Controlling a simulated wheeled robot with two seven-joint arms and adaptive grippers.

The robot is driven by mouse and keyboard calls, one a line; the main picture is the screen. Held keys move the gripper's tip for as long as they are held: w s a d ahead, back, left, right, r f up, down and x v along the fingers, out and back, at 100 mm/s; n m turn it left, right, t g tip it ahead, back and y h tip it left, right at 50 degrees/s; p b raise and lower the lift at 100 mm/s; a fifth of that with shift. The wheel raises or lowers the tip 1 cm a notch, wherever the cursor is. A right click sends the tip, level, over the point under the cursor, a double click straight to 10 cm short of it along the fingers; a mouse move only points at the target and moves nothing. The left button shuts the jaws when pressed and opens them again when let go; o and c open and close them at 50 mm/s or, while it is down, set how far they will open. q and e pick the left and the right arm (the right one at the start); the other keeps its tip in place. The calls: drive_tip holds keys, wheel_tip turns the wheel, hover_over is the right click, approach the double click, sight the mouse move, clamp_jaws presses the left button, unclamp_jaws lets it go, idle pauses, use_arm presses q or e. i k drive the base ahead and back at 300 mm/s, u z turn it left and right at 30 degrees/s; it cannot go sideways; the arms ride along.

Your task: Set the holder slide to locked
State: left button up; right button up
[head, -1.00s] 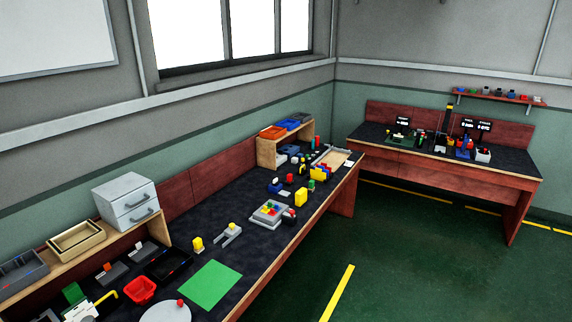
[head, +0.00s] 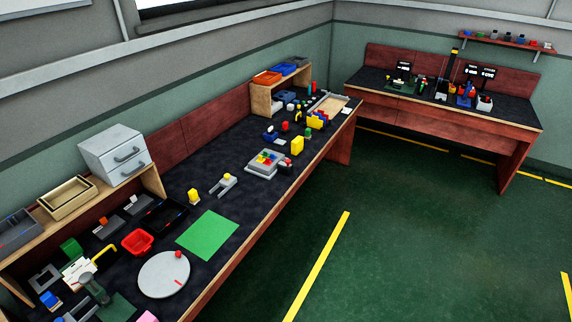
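I cannot tell for sure which thing is the holder with the slide. A grey forked fixture (head: 223,185) with a small light block lies on the long bench, behind the green mat. A grey square fixture (head: 265,163) with red, yellow, green and blue pieces on it stands farther along the bench. A grey frame-like piece (head: 44,278) lies at the near left. No lock marking is legible at this size. Neither of my grippers is in view.
The long dark bench (head: 212,165) runs from near left to the far middle. A green mat (head: 207,234), a round grey plate (head: 164,275), a red bin (head: 138,242) and a drawer unit (head: 113,153) are near. A second bench (head: 445,135) stands far right. The green floor (head: 400,240) is clear.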

sight(287, 162)
drive_tip(key=z, duration=0.25)
drive_tip(key=k, duration=0.45)
drive_tip(key=z, duration=0.7)
drive_tip(key=i, duration=1.3)
drive_tip(key=u, duration=1.4)
drive_tip(key=i, duration=0.8)
drive_tip(key=u, duration=0.8)
